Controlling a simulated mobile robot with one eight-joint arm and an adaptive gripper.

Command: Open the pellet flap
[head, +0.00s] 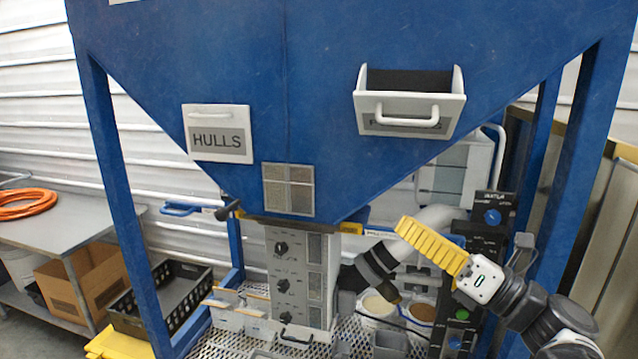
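The flap on the right of the blue hopper (285,55) is a white panel with side cheeks and a bar handle (405,121). This right flap (366,104) is tilted outward at its top, with a dark opening behind it. Its grey label is mostly covered by the handle; only a letter or so shows, so I take it for the pellet flap. My gripper (407,230), with yellow ridged fingers, is below this flap and apart from it, pointing up and left. Its fingers overlap from this side, so their gap is hidden. I see nothing held.
A white HULLS flap (217,118) sits flat and shut on the hopper's left. Blue legs (120,185) stand at both sides. Below the hopper are a grey control column (283,262), a dark panel with knobs (490,217) and several containers. A bench (75,232) stands left.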

